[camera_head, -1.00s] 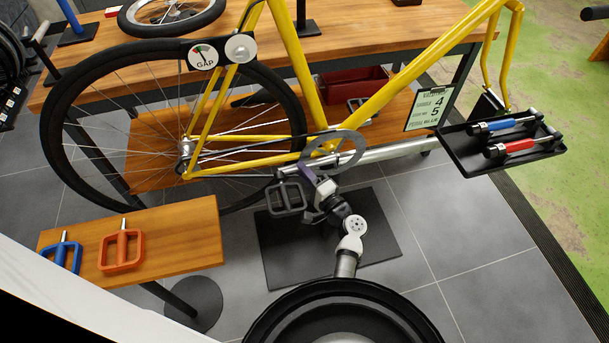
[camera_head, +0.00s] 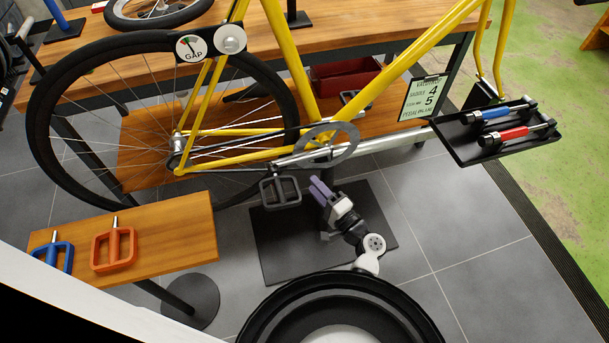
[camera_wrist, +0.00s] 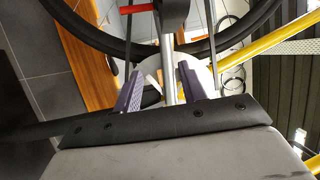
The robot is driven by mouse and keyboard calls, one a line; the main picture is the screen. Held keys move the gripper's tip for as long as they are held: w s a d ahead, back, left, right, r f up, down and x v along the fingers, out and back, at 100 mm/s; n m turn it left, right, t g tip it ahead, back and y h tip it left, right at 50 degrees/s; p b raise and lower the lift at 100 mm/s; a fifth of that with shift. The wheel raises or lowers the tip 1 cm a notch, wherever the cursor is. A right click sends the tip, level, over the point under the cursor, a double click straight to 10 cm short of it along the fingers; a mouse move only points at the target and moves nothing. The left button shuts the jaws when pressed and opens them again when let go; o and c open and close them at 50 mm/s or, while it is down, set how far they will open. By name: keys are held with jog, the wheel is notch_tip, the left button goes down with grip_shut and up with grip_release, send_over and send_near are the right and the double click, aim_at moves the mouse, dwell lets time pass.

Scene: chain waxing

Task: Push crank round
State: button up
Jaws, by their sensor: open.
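The yellow bicycle (camera_head: 375,85) stands with its silver chainring (camera_head: 347,138) low in the middle of the head view. The crank (camera_head: 297,158) points left from the chainring's centre, and a black pedal (camera_head: 281,192) hangs at its outer end. My gripper (camera_head: 317,185) is open and empty, just below the crank and right of the pedal. In the wrist view its purple fingers (camera_wrist: 160,88) stand apart, with a silver bar (camera_wrist: 168,72), apparently the crank, seen between them. The head view shows a small gap between fingertips and crank.
A wooden side table (camera_head: 180,225) at lower left holds an orange pedal (camera_head: 114,249) and a blue one (camera_head: 55,252). A black tray (camera_head: 470,145) with blue and red-handled tools sits at right. The workbench (camera_head: 370,50) stands behind the bicycle.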

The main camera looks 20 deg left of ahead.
jog(key=shift+v, duration=2.7)
jog(key=shift+r, duration=0.1)
